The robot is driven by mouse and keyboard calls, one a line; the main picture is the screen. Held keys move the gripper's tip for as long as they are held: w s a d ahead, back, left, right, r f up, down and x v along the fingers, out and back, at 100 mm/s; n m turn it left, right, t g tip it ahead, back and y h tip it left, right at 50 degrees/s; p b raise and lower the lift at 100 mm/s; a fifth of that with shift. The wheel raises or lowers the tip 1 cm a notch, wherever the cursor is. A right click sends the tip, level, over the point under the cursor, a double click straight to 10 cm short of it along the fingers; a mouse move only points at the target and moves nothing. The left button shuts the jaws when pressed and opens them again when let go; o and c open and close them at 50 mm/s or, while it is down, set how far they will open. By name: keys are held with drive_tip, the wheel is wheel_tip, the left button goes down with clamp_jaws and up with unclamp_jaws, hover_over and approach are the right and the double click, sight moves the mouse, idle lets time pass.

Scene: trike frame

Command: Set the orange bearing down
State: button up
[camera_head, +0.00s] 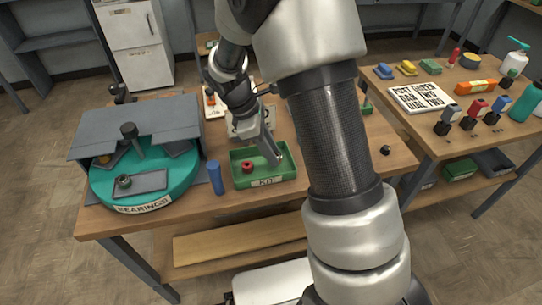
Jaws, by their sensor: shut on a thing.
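My gripper (271,152) points down over the right part of the green kit tray (264,183). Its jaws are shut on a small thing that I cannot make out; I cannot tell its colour. A small red ring-shaped part (247,167) lies in the left part of the tray. The teal turntable (188,184), labelled "BEARINGS", stands to the left under a grey cover (110,129). A dull orange-yellow part (105,159) shows at its left, partly shaded by the cover. A dark ring-shaped part (124,181) sits in its front opening.
A blue cylinder (215,178) stands between turntable and tray. A grey block (252,119) is behind the tray. A small black knob-like thing (386,150) lies right of my arm. The right-hand table holds a lettered board (420,97), stamps and bottles. My arm hides the middle of the bench.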

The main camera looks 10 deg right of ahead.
drive_tip(key=shift+f, duration=0.8)
drive_tip(key=shift+f, duration=0.1)
drive_tip(key=o, duration=1.1)
drive_tip(key=p+v, duration=0.3)
drive_tip(key=v, duration=0.9)
drive_tip(key=s+d+r+m+t+y, duration=0.2)
drive_tip(key=s+r+m+t, duration=0.1)
drive_tip(key=s+r+m, duration=0.4)
drive_tip(key=s+d+r+m+t+y, duration=0.2)
drive_tip(key=s+r+m, duration=0.6)
drive_tip(key=s, duration=0.5)
drive_tip(key=shift+t, duration=0.9)
